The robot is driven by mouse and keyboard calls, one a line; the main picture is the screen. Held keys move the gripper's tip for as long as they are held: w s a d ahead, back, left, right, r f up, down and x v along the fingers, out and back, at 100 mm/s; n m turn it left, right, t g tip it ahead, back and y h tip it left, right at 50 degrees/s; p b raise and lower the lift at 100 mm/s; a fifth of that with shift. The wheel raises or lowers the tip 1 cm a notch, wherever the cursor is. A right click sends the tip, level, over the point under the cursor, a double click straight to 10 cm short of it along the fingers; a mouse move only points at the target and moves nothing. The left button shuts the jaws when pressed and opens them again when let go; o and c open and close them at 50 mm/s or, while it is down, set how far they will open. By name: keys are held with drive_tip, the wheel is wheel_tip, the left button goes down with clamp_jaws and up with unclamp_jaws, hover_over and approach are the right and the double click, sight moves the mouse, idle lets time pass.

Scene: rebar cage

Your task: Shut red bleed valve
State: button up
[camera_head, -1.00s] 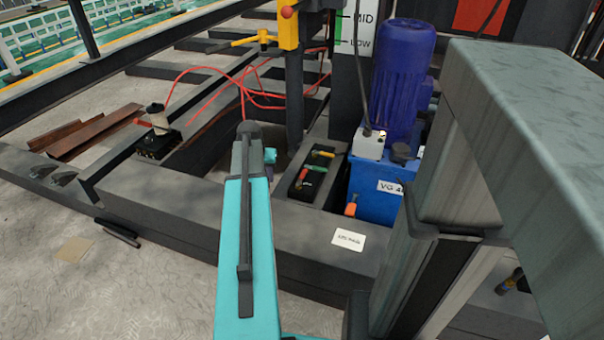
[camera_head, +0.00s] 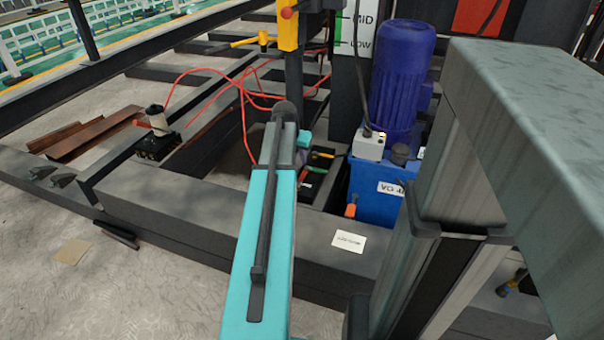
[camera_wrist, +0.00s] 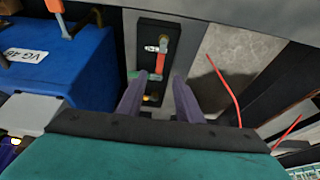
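The red bleed valve handle (camera_wrist: 162,68) is on a black valve plate (camera_wrist: 148,36) in the wrist view, with a metal fitting at its upper end. The handle runs roughly along the plate's length. My gripper (camera_wrist: 160,76) is open, its two purple fingers pointing at the plate. The red handle shows between and just beyond the fingertips; whether they touch it I cannot tell. A green part (camera_wrist: 132,75) lies by the left finger and a yellow part (camera_wrist: 151,98) shows between the fingers. In the head view my arm hides most of the gripper and part of the valves.
A blue tank (camera_head: 374,188) with a blue motor (camera_head: 402,75) stands right of the valves. An orange-handled fitting (camera_head: 350,210) is on its near side. Red hoses (camera_head: 243,95) hang left of the valves. A dark frame beam (camera_head: 170,205) runs in front.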

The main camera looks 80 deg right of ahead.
sight(302, 177)
drive_tip(key=b+x, duration=0.4)
drive_tip(key=x, duration=0.9)
drive_tip(key=shift+f, duration=0.2)
drive_tip(key=shift+a, duration=0.1)
clamp_jaws()
